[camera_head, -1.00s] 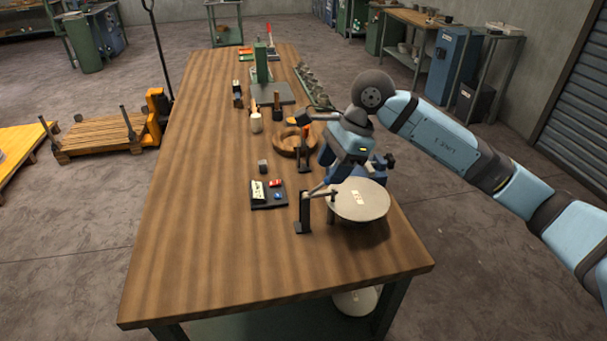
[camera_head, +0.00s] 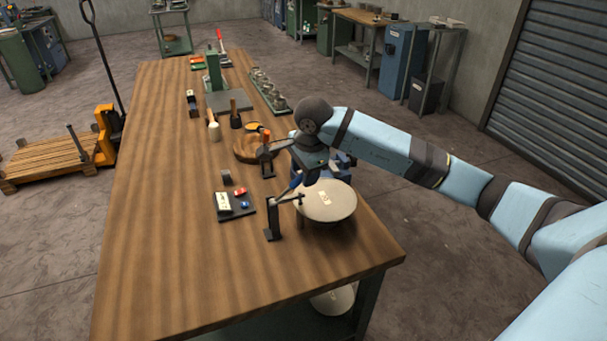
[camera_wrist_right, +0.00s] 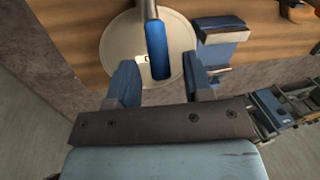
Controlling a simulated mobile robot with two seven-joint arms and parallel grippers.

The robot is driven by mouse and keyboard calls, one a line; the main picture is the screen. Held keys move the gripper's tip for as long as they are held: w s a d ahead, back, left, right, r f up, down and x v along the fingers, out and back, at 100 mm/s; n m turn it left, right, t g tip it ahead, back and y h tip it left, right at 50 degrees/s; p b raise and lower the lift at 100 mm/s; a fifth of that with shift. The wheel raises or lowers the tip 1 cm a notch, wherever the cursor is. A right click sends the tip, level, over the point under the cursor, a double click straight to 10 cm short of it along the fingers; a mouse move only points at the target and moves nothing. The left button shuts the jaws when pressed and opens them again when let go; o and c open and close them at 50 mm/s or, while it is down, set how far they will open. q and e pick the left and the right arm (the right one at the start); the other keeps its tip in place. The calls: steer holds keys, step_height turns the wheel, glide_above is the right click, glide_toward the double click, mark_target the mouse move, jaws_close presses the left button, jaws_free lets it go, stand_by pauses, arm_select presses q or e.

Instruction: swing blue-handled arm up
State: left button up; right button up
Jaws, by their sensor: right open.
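The blue-handled arm shows in the right wrist view as a metal rod with a blue handle (camera_wrist_right: 157,48), lying over a round pale disc (camera_wrist_right: 178,28). In the head view the disc (camera_head: 335,206) sits at the table's right edge. A thin arm (camera_head: 290,199) runs from a dark post (camera_head: 271,222) toward the disc; its handle is mostly hidden by my wrist. My right gripper (camera_wrist_right: 160,76) is open, its two blue fingers on either side of the handle's end, with gaps visible on both sides. My left gripper is out of view.
A wooden bowl (camera_head: 246,150) and a second dark post (camera_head: 266,166) stand behind. A black tray (camera_head: 238,212) with small items lies left of the near post. The table's front left (camera_head: 170,250) is clear. A blue block-like part (camera_wrist_right: 222,28) is beside the disc.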

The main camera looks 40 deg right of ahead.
steer(key=shift+x, duration=0.95)
steer(key=shift+c, duration=0.2)
jaws_close()
